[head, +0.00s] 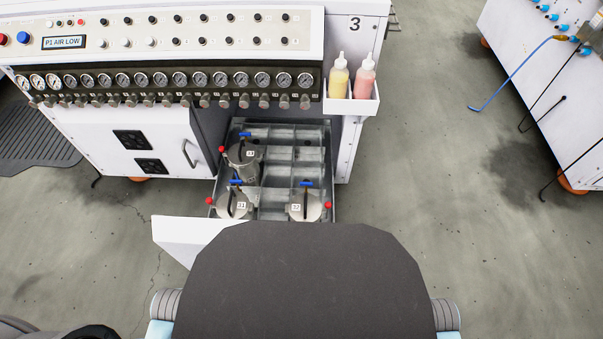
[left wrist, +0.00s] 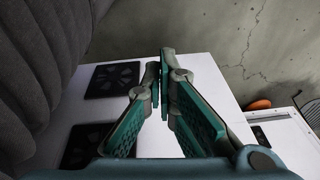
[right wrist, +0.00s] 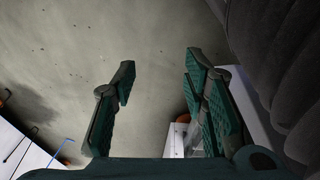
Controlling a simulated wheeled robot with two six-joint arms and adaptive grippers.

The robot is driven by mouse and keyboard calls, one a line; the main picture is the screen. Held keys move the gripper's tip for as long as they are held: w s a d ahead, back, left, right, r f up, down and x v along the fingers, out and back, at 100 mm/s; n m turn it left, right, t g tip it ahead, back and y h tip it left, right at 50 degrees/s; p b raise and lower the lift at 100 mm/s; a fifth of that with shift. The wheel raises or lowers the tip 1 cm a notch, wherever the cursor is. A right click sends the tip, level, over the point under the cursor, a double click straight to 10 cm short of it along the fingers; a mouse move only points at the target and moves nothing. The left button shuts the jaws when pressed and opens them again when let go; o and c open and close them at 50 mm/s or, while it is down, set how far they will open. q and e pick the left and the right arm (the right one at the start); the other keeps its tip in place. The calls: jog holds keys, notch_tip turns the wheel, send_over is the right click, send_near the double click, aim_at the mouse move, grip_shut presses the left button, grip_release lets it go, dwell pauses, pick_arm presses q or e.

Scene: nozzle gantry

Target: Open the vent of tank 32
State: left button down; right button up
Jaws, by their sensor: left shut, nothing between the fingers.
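Tank 32 (head: 313,212) is a grey metal tank with a black bar on its lid. It stands front right in the open drawer (head: 331,160), partly hidden by my body. A blue lever (head: 306,183) shows at its back and a red knob (head: 327,205) on its right. Which part is the vent, and its state, I cannot tell. My left gripper (left wrist: 160,62) is shut and empty in the left wrist view. My right gripper (right wrist: 160,66) is open and empty over bare floor in the right wrist view. Neither gripper shows in the head view.
Tank 31 (head: 226,209) stands front left in the drawer, with another tank (head: 237,157) behind it. Cabinet 3 (head: 150,128) carries gauges (head: 172,80) and two bottles (head: 338,82) in a side holder.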

jog(key=s+d+r+p, duration=0.1)
jog(key=s+r+p, duration=0.6)
jog(key=p, duration=1.1)
jog(key=s+d+r+g+p, duration=0.1)
jog(key=s+r+p, duration=0.7)
jog(key=r+p, duration=0.7)
jog(key=p, duration=0.3)
jog(key=shift+d+r+p, duration=0.15)
jog(key=shift+d+p, duration=0.05)
jog(key=shift+p, duration=0.15)
pick_arm(q)
jog(key=s+a+r, duration=0.1)
jog(key=s+r, duration=0.6)
jog(key=r, duration=0.4)
jog(key=s+a+r+g, duration=0.1)
jog(key=s+r, duration=0.7)
jog(key=r, duration=0.3)
jog(key=shift+a, duration=0.2)
pick_arm(e)
jog(key=shift+c, duration=0.6)
pick_arm(q)
jog(key=shift+w+r, duration=0.1)
pick_arm(e)
jog(key=shift+c, duration=0.2)
pick_arm(q)
jog(key=shift+w, duration=0.1)
pick_arm(e)
jog(key=shift+m, duration=0.3)
